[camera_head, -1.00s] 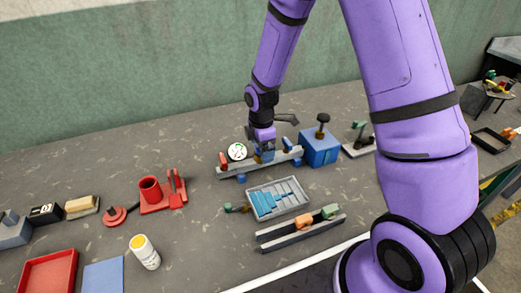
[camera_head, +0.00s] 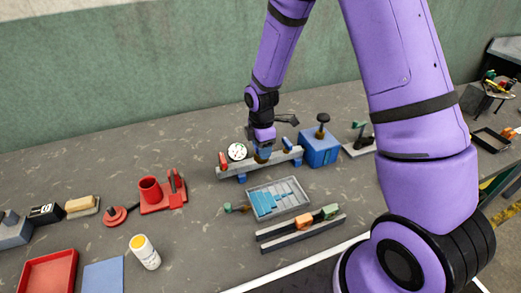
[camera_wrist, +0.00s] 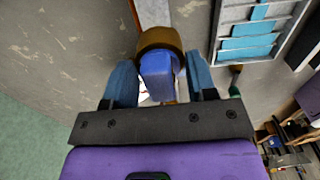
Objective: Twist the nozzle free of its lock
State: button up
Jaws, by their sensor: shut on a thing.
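My gripper (camera_head: 263,153) points down over a grey bar-shaped fixture (camera_head: 232,171) and is shut on a part at its middle. In the wrist view my gripper's two blue-grey fingers (camera_wrist: 161,82) stand on either side of a blue block (camera_wrist: 158,72) with a rounded brown-gold end (camera_wrist: 160,38). This part appears to be the nozzle, and it is still at the fixture. The fingers hide its sides. I cannot make out the lock itself.
A round white dial (camera_head: 237,151) stands beside the fixture's left end. A blue box with a black knob (camera_head: 320,148) is close on the right. A grey tray with blue pieces (camera_head: 279,199) and a rail with orange and green blocks (camera_head: 300,231) lie in front.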

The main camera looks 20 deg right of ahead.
jog(key=n, duration=0.6)
jog(key=n, duration=0.4)
jog(key=shift+w+d, duration=0.1)
jog(key=shift+n, duration=1.3)
jog(key=n, duration=0.4)
jog(key=shift+n, duration=1.1)
